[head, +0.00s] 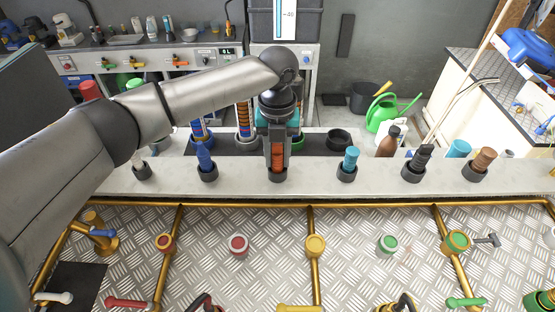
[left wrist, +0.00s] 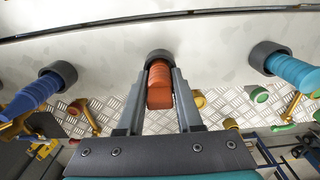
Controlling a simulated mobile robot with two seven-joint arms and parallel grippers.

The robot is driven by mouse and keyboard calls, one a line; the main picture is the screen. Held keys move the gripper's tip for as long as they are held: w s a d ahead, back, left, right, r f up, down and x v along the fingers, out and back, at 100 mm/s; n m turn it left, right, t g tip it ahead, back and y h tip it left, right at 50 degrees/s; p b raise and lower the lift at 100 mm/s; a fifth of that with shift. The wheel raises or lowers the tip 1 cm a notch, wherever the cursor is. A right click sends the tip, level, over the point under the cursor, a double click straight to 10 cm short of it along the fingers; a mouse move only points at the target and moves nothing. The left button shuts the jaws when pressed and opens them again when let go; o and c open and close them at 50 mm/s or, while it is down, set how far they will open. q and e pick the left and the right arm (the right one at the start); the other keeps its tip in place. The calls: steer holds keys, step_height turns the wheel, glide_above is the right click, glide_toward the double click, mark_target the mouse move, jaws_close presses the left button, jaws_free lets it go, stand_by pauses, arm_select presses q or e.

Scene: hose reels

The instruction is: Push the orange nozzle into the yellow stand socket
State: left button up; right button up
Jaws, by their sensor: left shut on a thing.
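The orange nozzle (head: 278,160) stands upright with its lower end in a black holder cup (head: 278,175) on the pale shelf. My left gripper (head: 278,165) reaches down over it and is shut on it, one finger on each side. In the left wrist view the orange nozzle (left wrist: 159,85) lies between the fingers of my left gripper (left wrist: 160,98), its far end in the black cup (left wrist: 158,55). The yellow stand socket (head: 315,245) is on the metal plate floor, in front of the shelf and slightly right of the nozzle. My right gripper is not in view.
A blue nozzle (head: 205,156) and a light blue nozzle (head: 351,158) stand in neighbouring cups. A brown nozzle (head: 484,160) is farther right. Red-topped (head: 239,245) and green-topped (head: 388,245) stands flank the yellow one. A brass rail (head: 360,205) runs along the shelf's front.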

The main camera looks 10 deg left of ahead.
arm_select(q)
jaws_close()
steer(key=shift+r, duration=0.1)
